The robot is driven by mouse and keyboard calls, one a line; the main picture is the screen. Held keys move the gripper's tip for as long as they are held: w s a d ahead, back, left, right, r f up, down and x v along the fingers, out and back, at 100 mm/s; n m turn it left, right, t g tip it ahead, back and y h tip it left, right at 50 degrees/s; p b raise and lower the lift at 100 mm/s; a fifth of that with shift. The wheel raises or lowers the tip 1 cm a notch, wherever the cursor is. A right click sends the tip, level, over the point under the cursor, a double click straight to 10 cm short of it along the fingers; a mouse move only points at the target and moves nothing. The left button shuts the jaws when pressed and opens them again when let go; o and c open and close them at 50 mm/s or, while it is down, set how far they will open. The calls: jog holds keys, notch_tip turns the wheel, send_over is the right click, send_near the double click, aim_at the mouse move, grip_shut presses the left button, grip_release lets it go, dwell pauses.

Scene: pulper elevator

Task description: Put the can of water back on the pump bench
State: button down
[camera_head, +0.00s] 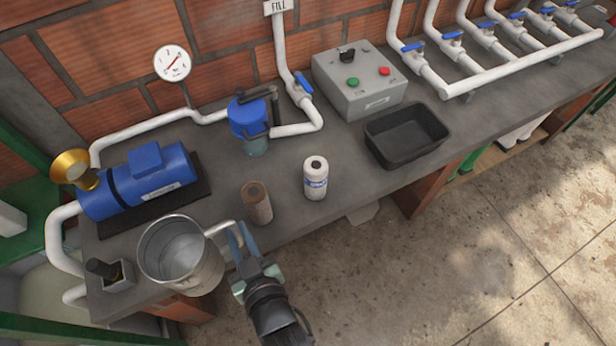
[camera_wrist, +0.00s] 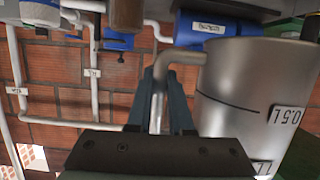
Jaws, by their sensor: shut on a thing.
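The can of water (camera_head: 182,258) is a grey metal can with a bent side handle, at the front left of the pump bench (camera_head: 350,160). It looks upright, its open mouth facing the head camera, and overlaps the bench's front edge. I cannot tell whether its base touches the bench. My gripper (camera_head: 240,243) is shut on the can's handle, right of its body. In the wrist view the handle (camera_wrist: 162,75) runs between the fingers, and the can (camera_wrist: 255,75) fills the right side with a dark line and a 0.5 L label.
A blue pump (camera_head: 150,180) with a brass funnel (camera_head: 72,167) stands behind the can. A brown cylinder (camera_head: 257,203) and white bottle (camera_head: 316,180) stand to its right. A small holder (camera_head: 110,275) is at its left. A black tray (camera_head: 405,135) and control box (camera_head: 360,82) stand farther right.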

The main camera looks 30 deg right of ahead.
jog(key=w+r+b, duration=0.3)
jog(key=w+b, duration=0.4)
jog(key=w, duration=0.4)
jog(key=f, duration=0.9)
jog(key=f+b, duration=0.1)
jog(key=f, duration=0.3)
jog(key=shift+d+f, duration=0.25)
jog(key=shift+f+b, duration=0.6)
jog(key=shift+f, duration=1.35)
jog(key=shift+f, duration=0.15)
jog(key=c, duration=1.2)
grip_release()
jog(key=shift+f, duration=0.1)
jog(key=shift+c, duration=0.2)
jog(key=shift+o, duration=0.7)
